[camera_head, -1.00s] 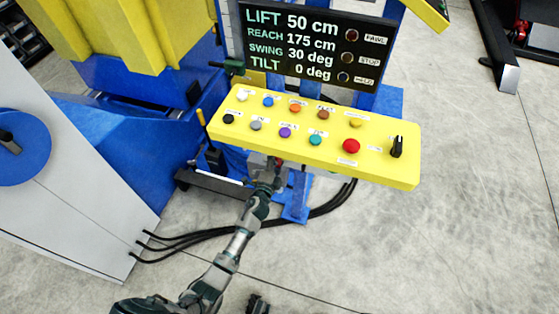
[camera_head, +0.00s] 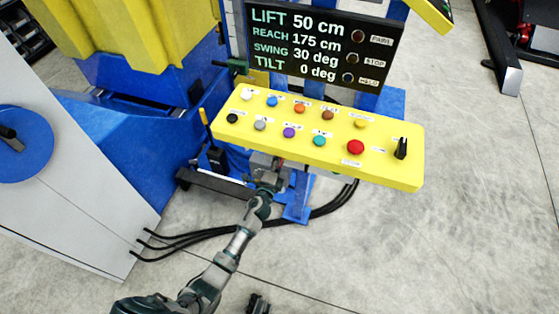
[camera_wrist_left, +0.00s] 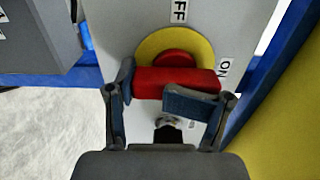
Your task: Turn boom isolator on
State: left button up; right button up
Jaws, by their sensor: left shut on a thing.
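The boom isolator has a red handle (camera_wrist_left: 180,82) on a round yellow plate (camera_wrist_left: 203,48), fixed to a grey box (camera_wrist_left: 120,25). In the left wrist view the handle lies crosswise, its right end close below the ON label (camera_wrist_left: 224,68). The OFF label (camera_wrist_left: 180,12) is above the plate. My left gripper (camera_wrist_left: 166,98) is shut on the red handle, one finger at its left end and one across its right front. In the head view my left gripper (camera_head: 268,182) reaches under the yellow panel, where the handle is mostly hidden.
A yellow button panel (camera_head: 385,174) with coloured buttons and a black selector overhangs the left gripper. A display (camera_head: 270,55) stands behind it. Black cables (camera_head: 180,240) cross the floor. A dark part (camera_head: 258,303), perhaps my right gripper, shows at the bottom edge.

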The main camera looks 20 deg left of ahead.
pick_arm(q)
jog(key=o, duration=1.6)
jog(key=shift+w+r, duration=0.15)
jog(key=shift+r, duration=0.8)
jog(key=shift+s, duration=0.2)
jog(key=shift+s+f, duration=0.15)
jog(key=shift+s, duration=0.05)
jog(key=s, duration=1.1)
jog(key=shift+s+a+f, duration=0.15)
jog(key=shift+s+a, duration=0.1)
jog(key=shift+s, duration=0.05)
